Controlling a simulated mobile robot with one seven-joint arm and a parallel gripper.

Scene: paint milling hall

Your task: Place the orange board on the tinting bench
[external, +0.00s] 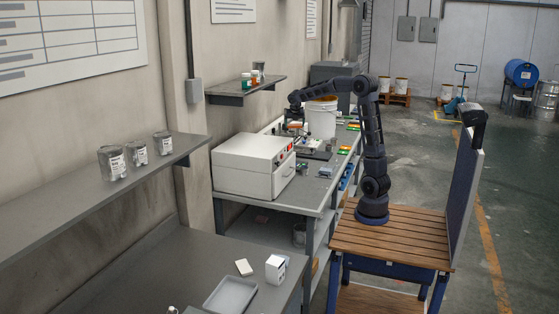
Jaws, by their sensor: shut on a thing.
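My gripper (295,120) is at the end of my arm, which reaches left over the far part of the long grey bench (318,205), behind the white box-shaped machine. It is small and pointing down. It is shut on a small flat orange thing (295,125), which looks like the orange board; its outline is partly hidden. I cannot tell whether the board touches anything below. Several small green and orange pieces (345,150) lie along the bench's right side. No label shows which bench is the tinting bench.
The white machine (255,165) stands at the bench's near end. A white bucket with an orange rim (321,118) stands right of my gripper. A wall shelf (246,90) with small containers hangs to the left. A nearer grey table (180,275) holds a tray (230,294) and a white box (275,269).

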